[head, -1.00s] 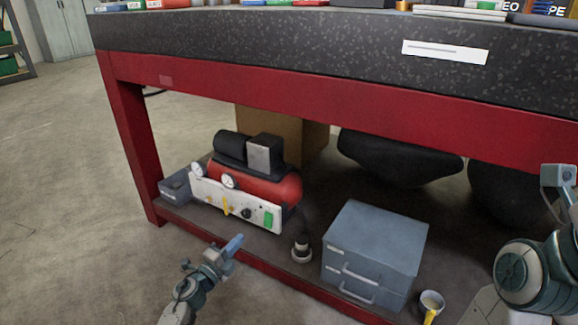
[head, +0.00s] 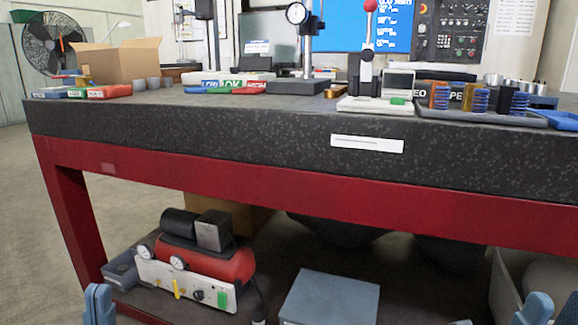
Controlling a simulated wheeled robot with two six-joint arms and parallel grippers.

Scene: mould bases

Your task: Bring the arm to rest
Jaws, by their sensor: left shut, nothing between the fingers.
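My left gripper (head: 98,304) is at the bottom left edge of the head view, in front of the workbench's left leg. Its blue fingers are together with nothing between them, and most of its arm is below the picture. Blue parts that look like my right gripper (head: 536,308) poke up at the bottom right. They are cut off by the frame edge, so I cannot tell how its jaws stand.
The granite-topped bench (head: 230,135) with its red frame (head: 280,187) spans the view. Gauges, bins and springs stand on top. A red compressor (head: 215,262) and a grey box (head: 330,297) sit on the lower shelf. Open floor lies at left.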

